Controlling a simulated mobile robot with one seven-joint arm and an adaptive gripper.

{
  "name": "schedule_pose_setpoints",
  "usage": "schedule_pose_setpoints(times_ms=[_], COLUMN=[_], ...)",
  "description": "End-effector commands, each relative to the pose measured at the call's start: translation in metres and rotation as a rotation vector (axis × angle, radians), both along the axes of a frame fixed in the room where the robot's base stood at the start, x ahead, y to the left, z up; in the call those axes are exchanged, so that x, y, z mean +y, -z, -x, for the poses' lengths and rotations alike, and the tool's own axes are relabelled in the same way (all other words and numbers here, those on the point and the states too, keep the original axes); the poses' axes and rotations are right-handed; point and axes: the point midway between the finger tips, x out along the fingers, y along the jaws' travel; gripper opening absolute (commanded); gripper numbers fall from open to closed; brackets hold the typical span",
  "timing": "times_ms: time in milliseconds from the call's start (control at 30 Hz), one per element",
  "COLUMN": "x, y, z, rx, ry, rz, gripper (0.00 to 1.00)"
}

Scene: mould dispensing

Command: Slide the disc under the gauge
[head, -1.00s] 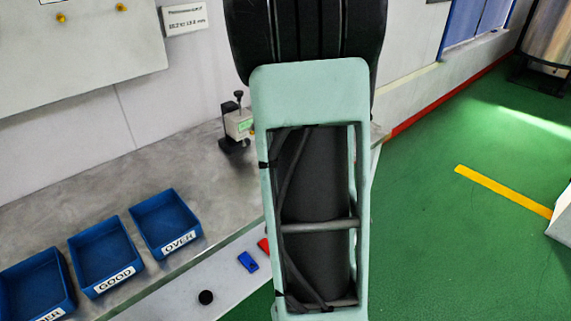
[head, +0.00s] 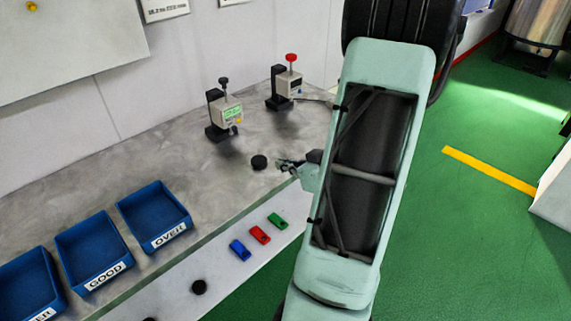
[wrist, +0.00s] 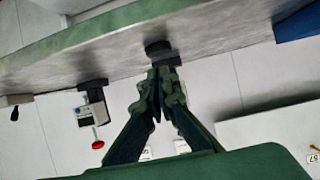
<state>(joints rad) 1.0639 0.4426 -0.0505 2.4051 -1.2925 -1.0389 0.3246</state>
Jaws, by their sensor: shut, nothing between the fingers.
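A small black disc (head: 259,162) lies flat on the grey bench, in front of and a little to the right of the gauge with the green display (head: 226,112). A second gauge with a red top (head: 291,82) stands farther back to the right. My gripper (head: 281,163) is shut and empty, low over the bench just right of the disc. In the wrist view the fingertips (wrist: 159,72) point at the disc (wrist: 158,48); whether they touch it I cannot tell. The red-topped gauge (wrist: 93,112) also shows there; the fingers partly cover what lies behind them.
Blue trays, among them GOOD (head: 93,250) and OVER (head: 153,215), stand on the bench at left. The bench between trays and gauge is clear.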

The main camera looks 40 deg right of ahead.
Motion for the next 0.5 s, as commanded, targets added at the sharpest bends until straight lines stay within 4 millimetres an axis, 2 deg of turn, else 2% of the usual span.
schedule_pose_setpoints(times_ms=[33, 200, 500], x=[0.001, 0.001, 0.001], y=[0.011, 0.031, 0.051], z=[-0.005, -0.020, -0.045], rx=[0.000, -0.001, 0.001], ry=[-0.003, -0.002, 0.000], rz=[0.002, 0.002, 0.002], gripper=[0.00, 0.00, 0.00])
